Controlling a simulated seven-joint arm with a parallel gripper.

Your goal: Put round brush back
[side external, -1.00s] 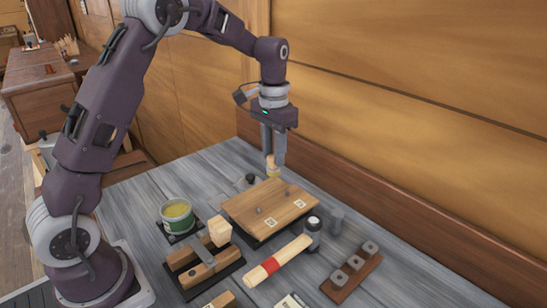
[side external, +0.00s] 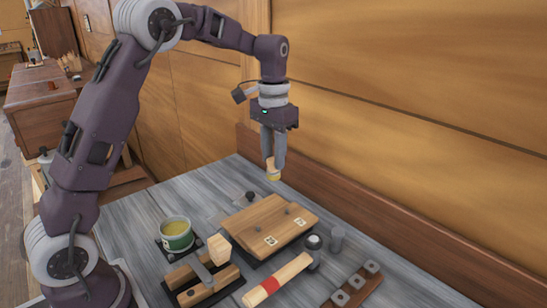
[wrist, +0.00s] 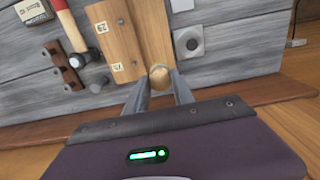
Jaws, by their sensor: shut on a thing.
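My gripper (side external: 272,163) is shut on the round brush (side external: 273,174), which hangs between the fingertips with its pale yellowish end down. The brush is above the bench, behind the wooden planks (side external: 268,222) and clear of them. In the wrist view the brush shows as a round tan end (wrist: 159,76) between my fingers, overlapping the plank end in the picture. Most of its handle is hidden by the fingers. A green can (side external: 177,240) with yellow contents stands open on a dark base, left of the planks.
A dark knob (side external: 250,196) on a pale square plate stands behind the planks. A red-banded hammer (side external: 278,282) lies in front, near a grey cylinder (side external: 337,239) and a rack (side external: 354,287). A wooden clamp-like tool (side external: 203,280) is front left. The wall rises behind the bench.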

